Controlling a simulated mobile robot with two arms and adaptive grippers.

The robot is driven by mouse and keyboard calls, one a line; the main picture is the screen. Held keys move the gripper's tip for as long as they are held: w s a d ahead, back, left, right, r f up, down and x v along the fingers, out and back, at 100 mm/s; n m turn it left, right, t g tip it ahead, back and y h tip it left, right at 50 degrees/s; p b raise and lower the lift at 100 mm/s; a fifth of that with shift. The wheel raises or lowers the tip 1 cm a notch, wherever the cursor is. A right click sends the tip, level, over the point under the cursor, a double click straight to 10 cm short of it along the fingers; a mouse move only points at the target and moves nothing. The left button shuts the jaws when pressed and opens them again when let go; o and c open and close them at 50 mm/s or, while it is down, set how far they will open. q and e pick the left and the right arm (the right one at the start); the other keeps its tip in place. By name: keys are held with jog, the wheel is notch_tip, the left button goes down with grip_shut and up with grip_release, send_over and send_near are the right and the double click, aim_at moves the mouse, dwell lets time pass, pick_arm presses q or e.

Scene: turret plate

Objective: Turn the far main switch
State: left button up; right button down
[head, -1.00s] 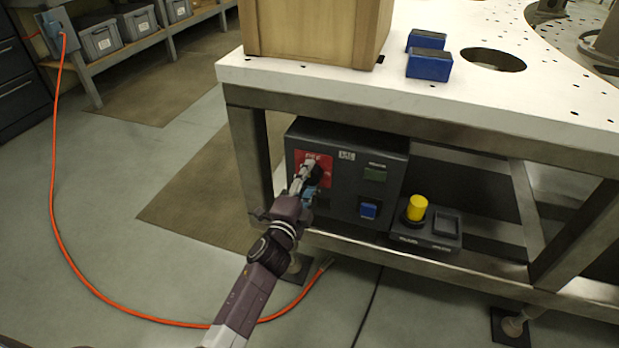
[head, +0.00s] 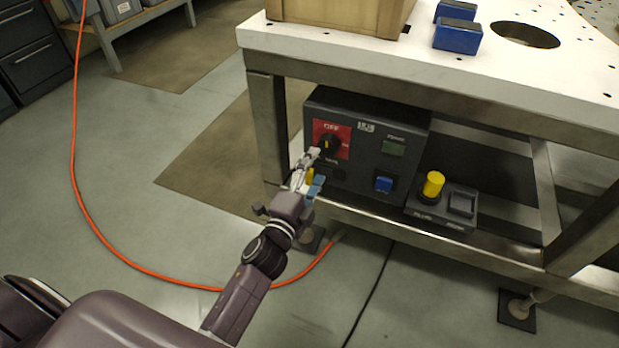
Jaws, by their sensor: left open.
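The main switch (head: 329,144) is a black rotary knob with a yellow mark on a red plate (head: 346,134), with "OFF" at the top. It sits at the upper left of a dark control box (head: 372,110) on the shelf under the white table. My left gripper (head: 313,167) is open, just below and left of the knob, in front of the panel. It appears apart from the knob and holds nothing that I can see. It hides part of the panel's lower left. My right gripper is not in view.
The white table edge (head: 420,65) overhangs the box. An orange cable (head: 78,180) lies on the floor.

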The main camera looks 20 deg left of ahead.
pick_arm(q)
jog(key=s, duration=0.3)
jog(key=shift+s, duration=0.35)
